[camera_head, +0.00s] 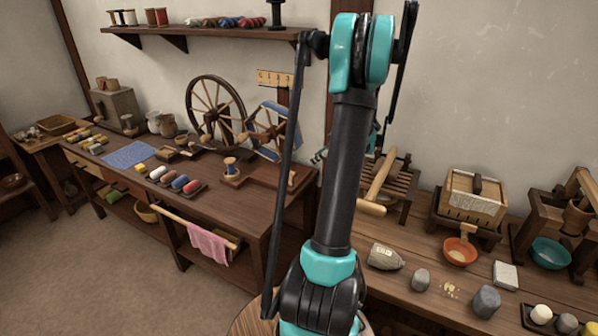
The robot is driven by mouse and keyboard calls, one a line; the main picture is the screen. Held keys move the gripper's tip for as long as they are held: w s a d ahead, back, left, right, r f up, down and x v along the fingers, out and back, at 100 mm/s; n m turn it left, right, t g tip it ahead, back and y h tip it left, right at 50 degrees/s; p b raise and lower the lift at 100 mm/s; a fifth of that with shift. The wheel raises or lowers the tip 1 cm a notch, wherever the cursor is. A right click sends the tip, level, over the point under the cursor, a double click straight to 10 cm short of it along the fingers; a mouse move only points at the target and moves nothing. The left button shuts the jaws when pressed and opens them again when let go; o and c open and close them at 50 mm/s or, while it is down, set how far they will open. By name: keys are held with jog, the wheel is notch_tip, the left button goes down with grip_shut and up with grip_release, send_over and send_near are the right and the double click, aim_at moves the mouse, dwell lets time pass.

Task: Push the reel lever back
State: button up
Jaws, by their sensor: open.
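The reel (272,132) is a wooden spoked frame wound with blue yarn, standing on the left bench beside a large dark spinning wheel (215,112). A low wooden board (265,180) lies in front of it, with a short pale upright peg (292,178) near its right end that may be the lever; I cannot tell. My gripper (318,157) shows only as a small teal and black piece just left of my upright arm link, near the reel's right side. The rest of it is hidden behind the arm. No contact with the reel is visible.
A spool on a stand (231,168) and several coloured rolls (172,178) lie on the left bench (200,210). A pink cloth (212,244) hangs from the front rail. The right bench (415,295) holds a wooden mallet (378,190), boxes, bowls and stones. Free floor lies at lower left.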

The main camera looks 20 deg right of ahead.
aim_at(291, 174)
jog(key=x, duration=1.7)
jog(key=shift+w, duration=0.2)
